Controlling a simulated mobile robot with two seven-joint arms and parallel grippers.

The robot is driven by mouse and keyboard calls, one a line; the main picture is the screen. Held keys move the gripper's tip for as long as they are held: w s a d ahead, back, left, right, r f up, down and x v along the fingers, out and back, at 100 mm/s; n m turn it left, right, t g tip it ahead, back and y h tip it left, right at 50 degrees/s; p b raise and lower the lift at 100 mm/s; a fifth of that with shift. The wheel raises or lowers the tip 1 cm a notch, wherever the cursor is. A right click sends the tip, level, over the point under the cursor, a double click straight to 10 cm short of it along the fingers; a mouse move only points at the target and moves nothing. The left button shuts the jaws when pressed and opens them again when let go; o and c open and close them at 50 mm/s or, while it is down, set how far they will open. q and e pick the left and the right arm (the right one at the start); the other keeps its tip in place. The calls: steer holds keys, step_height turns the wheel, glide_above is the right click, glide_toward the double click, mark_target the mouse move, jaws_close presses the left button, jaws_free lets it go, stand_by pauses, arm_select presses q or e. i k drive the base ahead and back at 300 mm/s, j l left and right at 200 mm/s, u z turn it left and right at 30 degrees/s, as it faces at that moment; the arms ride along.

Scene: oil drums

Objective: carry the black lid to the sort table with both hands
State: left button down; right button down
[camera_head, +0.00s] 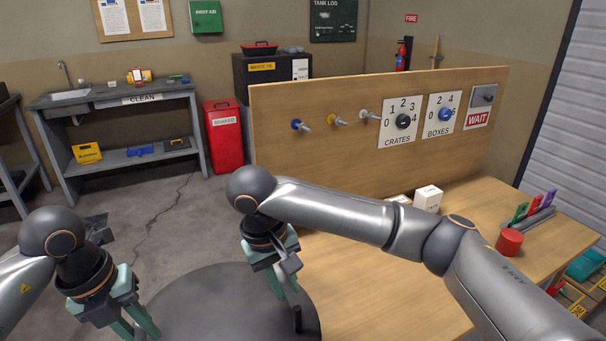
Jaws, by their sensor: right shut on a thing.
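The black lid (215,305) is a large dark round disc at the bottom centre, cut off by the lower frame edge. Its right side overlaps the view of the wooden table (385,290); I cannot tell whether they touch. My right gripper (286,290) reaches down at the lid's right part and is shut on it, beside a small dark upright piece. My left gripper (138,326) points down at the lid's left edge. Its fingertips are cut off or hidden, so its grip is unclear.
A wooden panel (350,155) with pegs and dials stands along the table's back. A white box (428,198), a red cylinder (509,242) and a rack with coloured cards (535,212) are on the table. Open floor lies left, before the CLEAN bench (120,93) and red bin (223,140).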

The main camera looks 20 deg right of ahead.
mark_target(384, 284)
steer(key=l, duration=0.95)
steer(key=i+l, duration=0.1)
steer(key=l, duration=0.9)
